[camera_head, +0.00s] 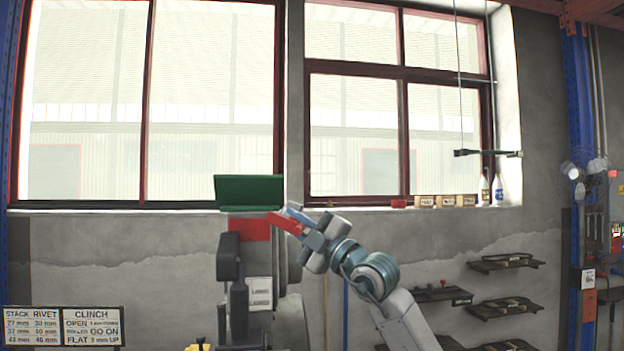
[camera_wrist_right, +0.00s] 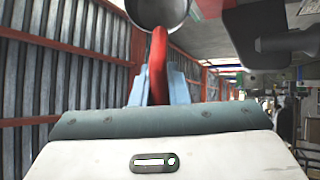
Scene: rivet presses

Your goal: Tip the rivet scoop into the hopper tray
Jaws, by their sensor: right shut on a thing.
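The rivet scoop shows in the right wrist view as a round metal bowl (camera_wrist_right: 160,10) on a red handle (camera_wrist_right: 158,62). My right gripper (camera_wrist_right: 159,92) is shut on that handle, with one pale blue finger on each side. In the head view the right gripper (camera_head: 298,220) holds the red handle (camera_head: 282,223) just right of and below the green hopper tray (camera_head: 250,190) on top of the press. The bowl cannot be made out clearly in the head view. The tray's inside is hidden, as are any rivets in the scoop. My left gripper is out of view.
The dark press (camera_head: 229,262) with a red block (camera_head: 249,229) stands under the tray. Small labelled boxes (camera_head: 447,201) and two bottles (camera_head: 490,190) stand on the window sill. Wall shelves (camera_head: 506,262) hang at the right. Air above the tray is clear.

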